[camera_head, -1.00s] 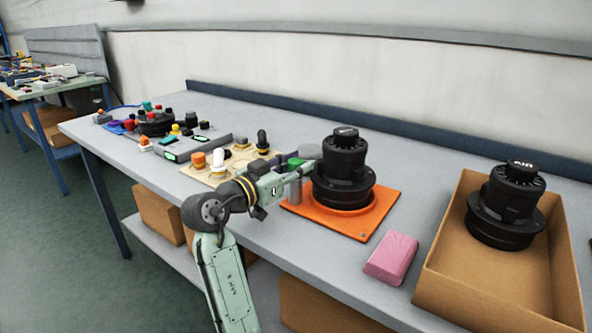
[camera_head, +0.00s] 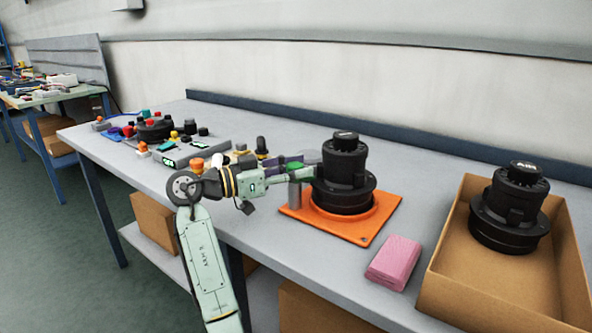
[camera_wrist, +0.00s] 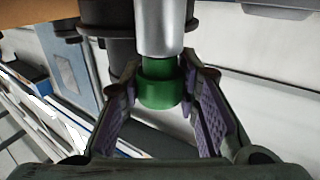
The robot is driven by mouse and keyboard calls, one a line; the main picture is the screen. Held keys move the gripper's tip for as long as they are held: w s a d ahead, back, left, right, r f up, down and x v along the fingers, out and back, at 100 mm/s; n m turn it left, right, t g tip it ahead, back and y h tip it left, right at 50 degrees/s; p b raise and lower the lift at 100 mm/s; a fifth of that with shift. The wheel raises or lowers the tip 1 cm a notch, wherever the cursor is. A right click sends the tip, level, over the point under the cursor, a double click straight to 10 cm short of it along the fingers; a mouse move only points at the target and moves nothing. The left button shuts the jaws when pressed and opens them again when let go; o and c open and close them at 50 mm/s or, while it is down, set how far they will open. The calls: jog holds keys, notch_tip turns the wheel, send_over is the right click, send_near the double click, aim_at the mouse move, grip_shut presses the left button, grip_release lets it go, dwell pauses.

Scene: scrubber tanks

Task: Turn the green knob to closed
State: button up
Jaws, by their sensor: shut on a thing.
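The green knob (camera_wrist: 160,90) sits at the end of a silver cylinder (camera_wrist: 159,28) in the wrist view. My gripper (camera_wrist: 160,82) has a padded finger on each side of the knob and is shut on it. In the head view my gripper (camera_head: 297,173) reaches the green knob (camera_head: 294,163), which is partly hidden by it. The grey post (camera_head: 294,194) stands below, left of a black tank unit (camera_head: 343,176) on an orange base (camera_head: 370,228). I cannot read the knob's angle.
A pink block (camera_head: 394,262) lies in front of the orange base. A cardboard tray (camera_head: 447,287) with another black unit (camera_head: 508,208) stands at the right. Several knobs and a grey control box (camera_head: 200,152) crowd the left of the table (camera_head: 300,255).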

jog(key=o, duration=1.2)
jog(key=v, duration=1.2)
